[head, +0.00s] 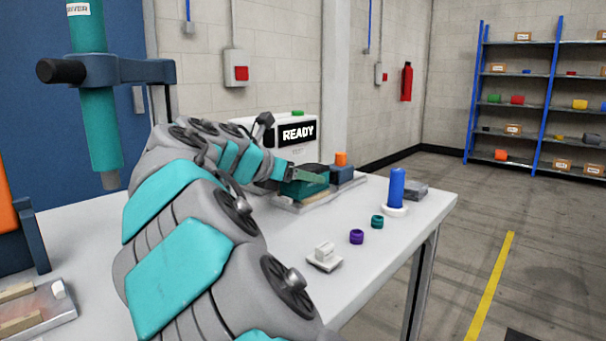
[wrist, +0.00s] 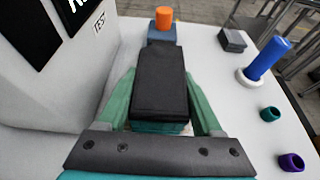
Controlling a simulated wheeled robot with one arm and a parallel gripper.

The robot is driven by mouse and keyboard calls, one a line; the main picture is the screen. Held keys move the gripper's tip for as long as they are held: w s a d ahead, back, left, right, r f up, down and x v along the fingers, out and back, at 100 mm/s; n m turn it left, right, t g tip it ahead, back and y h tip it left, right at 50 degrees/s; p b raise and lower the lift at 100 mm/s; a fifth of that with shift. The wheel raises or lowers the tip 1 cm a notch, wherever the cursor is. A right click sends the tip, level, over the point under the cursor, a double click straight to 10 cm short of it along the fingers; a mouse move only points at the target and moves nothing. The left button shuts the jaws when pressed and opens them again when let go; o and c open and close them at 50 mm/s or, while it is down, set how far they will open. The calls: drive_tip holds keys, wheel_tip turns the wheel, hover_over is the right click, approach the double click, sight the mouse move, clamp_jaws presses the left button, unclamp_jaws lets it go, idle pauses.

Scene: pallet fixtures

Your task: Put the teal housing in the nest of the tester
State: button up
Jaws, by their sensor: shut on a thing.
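My gripper (head: 308,180) is shut on the teal housing (head: 297,189), with one pale green finger along each side in the wrist view (wrist: 161,92). From above, the housing shows a dark, nearly black top (wrist: 160,80) and a teal lower edge. The tester (head: 302,150) is a light grey case with a black READY screen, standing just behind the housing. The housing is low over a pale base plate (head: 318,202) in front of the tester. The nest is hidden under the housing and gripper, so I cannot tell whether the housing is seated.
A blue block with an orange knob (head: 341,160) stands just beyond the housing. A blue peg on a white base (head: 397,188), a grey block (head: 414,191), teal (head: 377,222) and purple (head: 356,237) rings and a white part (head: 324,257) stand on the white table (head: 425,215).

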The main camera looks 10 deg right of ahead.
drive_tip(key=shift+f, duration=0.25)
drive_tip(key=o, duration=1.5)
drive_tip(key=shift+s, duration=0.1)
drive_tip(key=v, duration=0.7)
drive_tip(key=shift+s+a+r, duration=0.15)
drive_tip(key=shift+a+r, duration=0.05)
drive_tip(key=shift+a, duration=0.15)
